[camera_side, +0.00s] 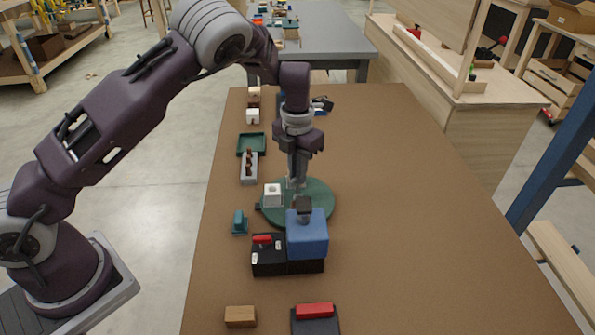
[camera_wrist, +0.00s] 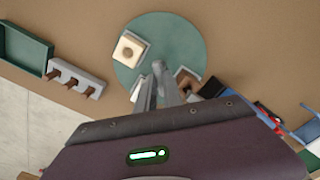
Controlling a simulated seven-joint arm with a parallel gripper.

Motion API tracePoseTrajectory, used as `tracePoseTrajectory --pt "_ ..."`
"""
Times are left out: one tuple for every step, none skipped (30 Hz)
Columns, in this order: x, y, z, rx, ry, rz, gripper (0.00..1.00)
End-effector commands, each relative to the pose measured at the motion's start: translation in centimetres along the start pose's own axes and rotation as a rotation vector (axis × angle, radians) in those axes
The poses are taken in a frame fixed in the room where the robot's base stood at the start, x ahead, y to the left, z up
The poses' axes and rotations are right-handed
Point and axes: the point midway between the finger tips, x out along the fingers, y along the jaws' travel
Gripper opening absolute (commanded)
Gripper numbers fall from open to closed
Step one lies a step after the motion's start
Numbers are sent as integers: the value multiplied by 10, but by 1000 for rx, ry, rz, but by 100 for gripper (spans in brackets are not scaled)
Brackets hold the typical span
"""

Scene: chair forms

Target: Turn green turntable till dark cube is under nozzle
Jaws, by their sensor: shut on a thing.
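The green turntable (camera_side: 322,206) lies flat on the brown table; it also shows in the wrist view (camera_wrist: 180,35). A dark nozzle-like head (camera_side: 304,207) tops the blue block (camera_side: 307,236) beside the turntable.
A black box with a red switch (camera_side: 264,240) adjoins the blue block. A small teal piece (camera_side: 239,222), a grey pegged rack (camera_side: 249,168) and a green tray (camera_side: 251,144) stand left. A wooden block (camera_side: 240,316) and a red-topped block (camera_side: 315,311) lie in front. The table's right is clear.

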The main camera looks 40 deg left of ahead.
Motion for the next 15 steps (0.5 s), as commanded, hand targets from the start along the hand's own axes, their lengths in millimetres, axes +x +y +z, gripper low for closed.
tracePoseTrajectory --pt "-2 0 2 -2 -6 -1 0" --pt "-2 0 2 -2 -6 -1 0" --pt "-2 0 2 -2 -6 -1 0" --pt "-2 0 2 -2 -6 -1 0" --pt "-2 0 2 -2 -6 -1 0" --pt "-2 0 2 -1 -6 -1 0" --pt "-2 0 2 -1 -6 -1 0" --pt "-2 0 2 -1 -6 -1 0" --pt "-2 0 2 -1 -6 -1 0" --pt "-2 0 2 -1 -6 -1 15" --pt "-2 0 2 -1 -6 -1 21" --pt "-2 0 2 -1 -5 -1 28" --pt "-2 0 1 -1 -5 -1 33" --pt "-1 0 1 0 -4 -1 33" --pt "-1 0 1 0 -4 0 33"
